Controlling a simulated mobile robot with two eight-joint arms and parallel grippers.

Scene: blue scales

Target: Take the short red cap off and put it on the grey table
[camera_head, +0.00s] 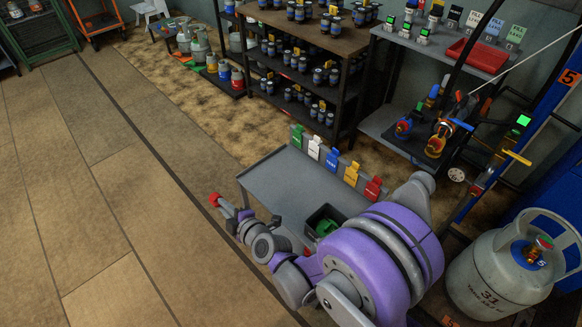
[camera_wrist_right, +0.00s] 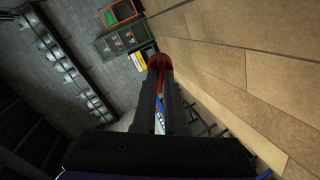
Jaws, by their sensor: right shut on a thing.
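My right gripper (camera_head: 226,206) reaches out to the left, past the left edge of the grey table (camera_head: 280,180). It is shut on a small red cap (camera_head: 214,199). In the right wrist view the red cap (camera_wrist_right: 159,62) sits between the tips of the dark fingers (camera_wrist_right: 161,75). The grey table has coloured tags along its back edge and a bare top at its left and middle. A grey gas cylinder (camera_head: 482,277) marked 31 stands at the lower right, with a blue collar and a red and green valve top. My left gripper is not in view.
A dark bin (camera_head: 325,213) with a green thing in it sits on the grey table's near right, partly behind my arm. A shelf rack (camera_head: 310,45) with dark jars stands behind. Valves stand on a grey bench (camera_head: 400,130) at right. The floor at left is clear.

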